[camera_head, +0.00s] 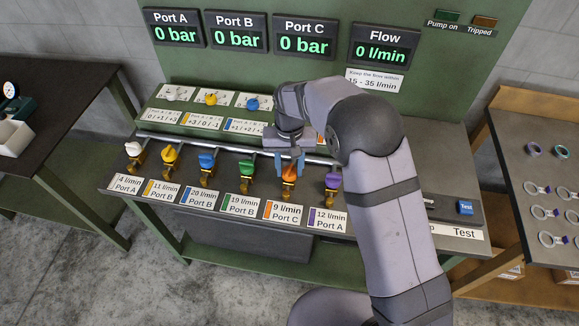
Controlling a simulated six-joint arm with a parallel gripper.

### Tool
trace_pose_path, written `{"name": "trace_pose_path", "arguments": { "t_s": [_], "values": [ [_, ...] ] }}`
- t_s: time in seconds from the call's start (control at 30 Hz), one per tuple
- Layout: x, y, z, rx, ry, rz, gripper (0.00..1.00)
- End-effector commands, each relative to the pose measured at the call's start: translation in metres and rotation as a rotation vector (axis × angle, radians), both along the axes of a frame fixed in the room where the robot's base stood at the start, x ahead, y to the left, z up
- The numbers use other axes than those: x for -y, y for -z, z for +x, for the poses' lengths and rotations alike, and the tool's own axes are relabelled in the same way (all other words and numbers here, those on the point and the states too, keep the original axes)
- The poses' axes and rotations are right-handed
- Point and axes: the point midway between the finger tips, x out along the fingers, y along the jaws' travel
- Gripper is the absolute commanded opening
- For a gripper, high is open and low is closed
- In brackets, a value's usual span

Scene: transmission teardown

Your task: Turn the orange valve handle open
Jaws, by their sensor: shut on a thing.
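The orange valve handle (289,172) is on the front pipe, fifth from the left, above the card "9 l/min Port C" (284,212). My gripper (289,160) comes down over it from behind and above, its blue fingers shut on the handle. The fingers hide part of the handle, so its exact angle is hard to tell. Brass valve body shows below it. The Port A, Port B and Port C displays each read 0 bar, and the Flow display (380,53) reads 0 l/min.
The green-handled valve (246,168) is close on the left, the purple-handled valve (332,181) close on the right. White, yellow and blue valves stand farther left. A blue Test button (466,207) is at the right. My arm covers the bench's right part.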

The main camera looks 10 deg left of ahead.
Motion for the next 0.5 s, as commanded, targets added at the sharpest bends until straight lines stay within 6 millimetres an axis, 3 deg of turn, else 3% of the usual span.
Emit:
{"name": "trace_pose_path", "arguments": {
  "t_s": [0.5],
  "values": [
    [-0.0008,-0.0019,0.0014,0.005,-0.215,0.002,0.13]
  ]
}}
